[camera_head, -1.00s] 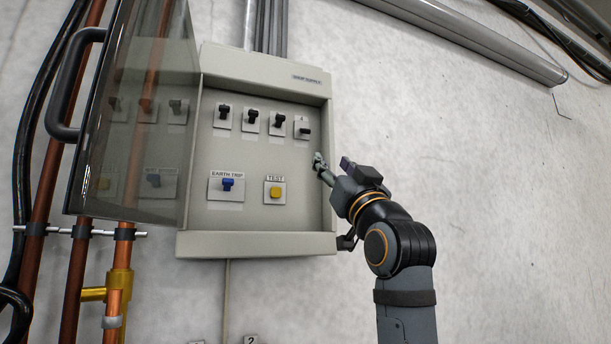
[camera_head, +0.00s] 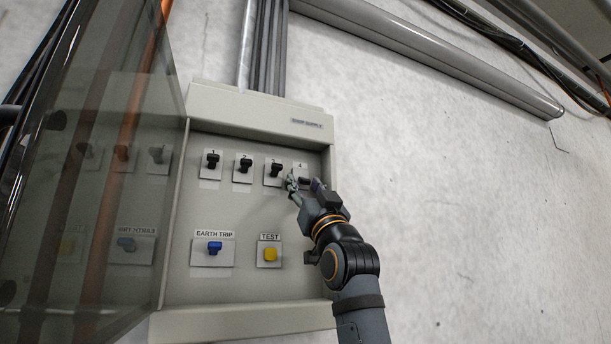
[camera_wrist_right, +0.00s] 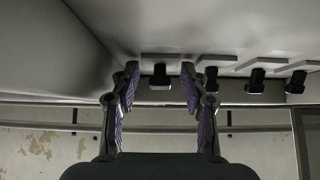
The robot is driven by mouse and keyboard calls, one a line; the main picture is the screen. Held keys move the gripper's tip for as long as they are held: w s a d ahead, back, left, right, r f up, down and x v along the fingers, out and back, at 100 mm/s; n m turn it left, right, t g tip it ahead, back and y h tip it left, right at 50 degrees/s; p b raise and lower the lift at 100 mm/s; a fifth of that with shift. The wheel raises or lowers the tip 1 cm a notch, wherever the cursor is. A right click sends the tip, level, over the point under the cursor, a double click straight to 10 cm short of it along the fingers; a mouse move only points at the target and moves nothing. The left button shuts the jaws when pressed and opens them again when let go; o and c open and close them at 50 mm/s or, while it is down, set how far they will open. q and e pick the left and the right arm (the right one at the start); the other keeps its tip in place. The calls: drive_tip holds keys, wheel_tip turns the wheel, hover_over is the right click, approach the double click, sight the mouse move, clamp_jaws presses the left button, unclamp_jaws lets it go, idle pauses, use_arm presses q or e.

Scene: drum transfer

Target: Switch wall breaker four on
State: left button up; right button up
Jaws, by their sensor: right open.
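Breaker four (camera_head: 304,181) is the rightmost switch in the upper row of the wall panel, a black toggle on a pale plate, partly hidden by my gripper in the head view. In the right wrist view its black toggle (camera_wrist_right: 160,77) sits between my fingertips, with a gap on each side. My right gripper (camera_head: 304,186) is open and empty at breaker four; its two fingers (camera_wrist_right: 160,88) also show in the wrist view. My left gripper is not in view.
Breakers one (camera_head: 211,160), two (camera_head: 244,165) and three (camera_head: 274,170) stand close to the left of my gripper. A blue earth trip switch (camera_head: 214,248) and a yellow test button (camera_head: 270,254) are below. The glass door (camera_head: 90,190) is open at left. Wall at right is clear.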

drive_tip(key=shift+s+d, duration=0.15)
drive_tip(key=shift+s, duration=0.05)
drive_tip(key=shift+s+d+r, duration=0.1)
drive_tip(key=shift+s+r, duration=0.05)
drive_tip(key=shift+s, duration=0.1)
drive_tip(key=c, duration=0.4)
drive_tip(key=shift+c, duration=1)
drive_tip(key=shift+w, duration=0.1)
clamp_jaws()
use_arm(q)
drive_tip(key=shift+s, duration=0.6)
